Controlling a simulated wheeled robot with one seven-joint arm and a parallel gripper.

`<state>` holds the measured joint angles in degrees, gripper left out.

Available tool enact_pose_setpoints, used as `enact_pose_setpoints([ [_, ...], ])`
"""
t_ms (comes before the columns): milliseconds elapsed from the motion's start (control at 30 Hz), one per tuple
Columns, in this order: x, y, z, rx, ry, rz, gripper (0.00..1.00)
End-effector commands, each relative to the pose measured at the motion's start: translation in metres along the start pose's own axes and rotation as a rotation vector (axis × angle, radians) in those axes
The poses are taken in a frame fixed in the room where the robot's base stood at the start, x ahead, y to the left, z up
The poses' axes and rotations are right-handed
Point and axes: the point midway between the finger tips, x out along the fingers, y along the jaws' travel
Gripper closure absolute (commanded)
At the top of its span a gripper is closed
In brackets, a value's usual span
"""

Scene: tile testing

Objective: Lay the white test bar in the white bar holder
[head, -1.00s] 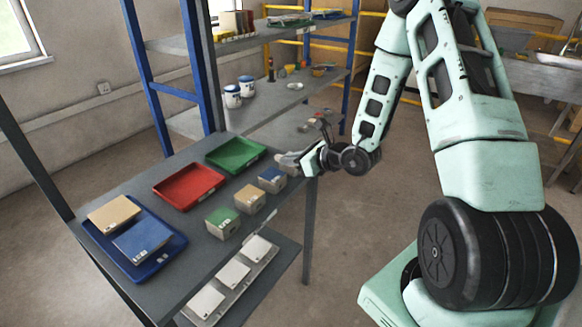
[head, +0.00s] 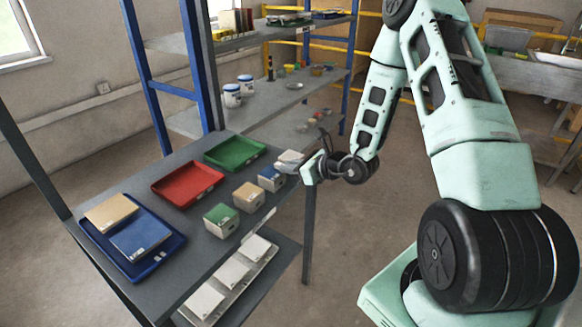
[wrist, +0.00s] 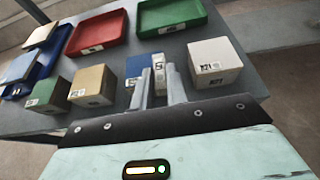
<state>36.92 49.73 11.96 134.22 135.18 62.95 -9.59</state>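The white holder (head: 290,157) is a pale box at the right end of a row of boxes on the grey table. It also shows in the wrist view, right of the fingers, with a label on its front (wrist: 214,64). My gripper (head: 301,168) is at the table's right edge, close to that box. In the wrist view my gripper (wrist: 160,72) has its fingers slightly apart, with a narrow pale labelled piece, apparently the white test bar (wrist: 159,80), between them. The bar's lower part is hidden by my gripper, and the head view does not show it clearly.
The blue box (head: 271,178) stands just left of the white box, then tan (head: 249,197) and green (head: 222,220) ones. White tiles (head: 233,271) lie on the lower shelf.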

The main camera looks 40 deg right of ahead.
Motion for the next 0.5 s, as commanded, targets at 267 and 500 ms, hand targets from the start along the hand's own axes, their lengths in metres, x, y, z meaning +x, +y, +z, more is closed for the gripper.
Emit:
enact_pose_setpoints([
  [267,-0.0001,0.0,0.0005,0.0,0.0,0.0,0.64],
  [500,-0.0043,0.0,0.0104,0.0,0.0,0.0,0.64],
])
